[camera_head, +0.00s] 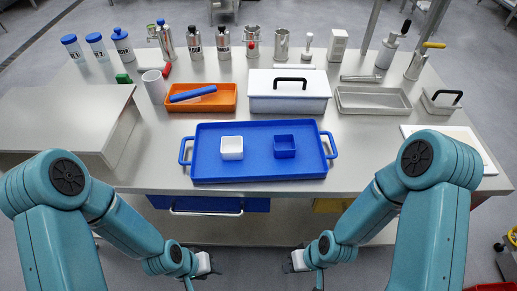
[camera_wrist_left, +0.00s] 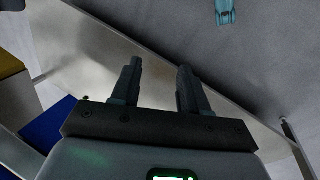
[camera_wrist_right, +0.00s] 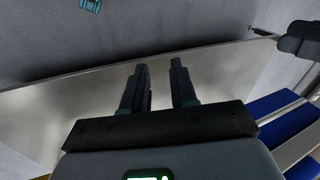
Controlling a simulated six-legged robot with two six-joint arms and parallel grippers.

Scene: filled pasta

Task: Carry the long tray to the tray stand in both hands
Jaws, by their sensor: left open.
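The long blue tray (camera_head: 215,168) lies flat on the steel table, with a handle at its left end (camera_head: 184,151) and another at its right end (camera_head: 331,146). It holds a small white square tub (camera_head: 232,148) and a small blue one (camera_head: 284,146). My left gripper (camera_wrist_left: 160,68) is open and empty. My right gripper (camera_wrist_right: 159,66) is also open and empty, its fingers closer together. In the head view both hang below the table's front edge, apart from the tray. I cannot tell which thing is the tray stand.
A grey raised platform (camera_head: 62,112) stands at the left of the table. Behind the tray are an orange tray (camera_head: 222,101), a lidded white box (camera_head: 290,103) and an empty grey tray (camera_head: 372,100). A white board (camera_head: 462,143) lies at the right. Bottles and tools line the back.

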